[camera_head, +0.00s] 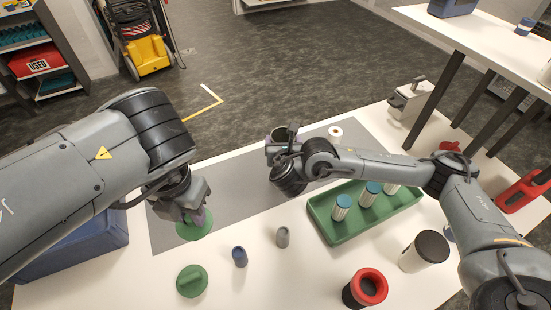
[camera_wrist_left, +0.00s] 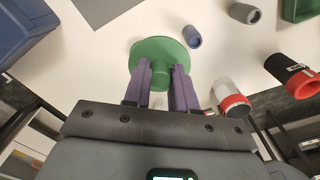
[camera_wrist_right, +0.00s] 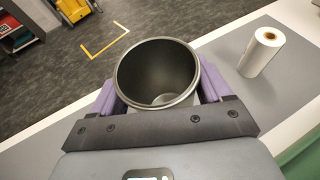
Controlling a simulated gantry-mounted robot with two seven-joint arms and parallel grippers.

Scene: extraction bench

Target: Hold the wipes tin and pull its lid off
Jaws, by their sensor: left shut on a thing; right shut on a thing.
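The wipes tin (camera_wrist_right: 157,70) is an open dark grey cylinder between the fingers of my right gripper (camera_wrist_right: 158,100), its mouth uncovered and its inside dark. In the head view the tin (camera_head: 279,134) shows at the far edge of the bench, partly behind my right gripper (camera_head: 284,150). My left gripper (camera_wrist_left: 161,80) is shut on the knob of a round green lid (camera_wrist_left: 160,52). In the head view this lid (camera_head: 194,231) hangs below my left gripper (camera_head: 197,215), well apart from the tin. How high each is held is hard to tell.
Another green disc with a handle (camera_head: 192,281) lies on the bench. Near it stand a blue cup (camera_head: 239,257), a grey cup (camera_head: 282,237) and a red-rimmed black container (camera_head: 365,288). A green tray (camera_head: 335,232) holds blue-topped jars. A white roll (camera_wrist_right: 262,52) stands beside the tin.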

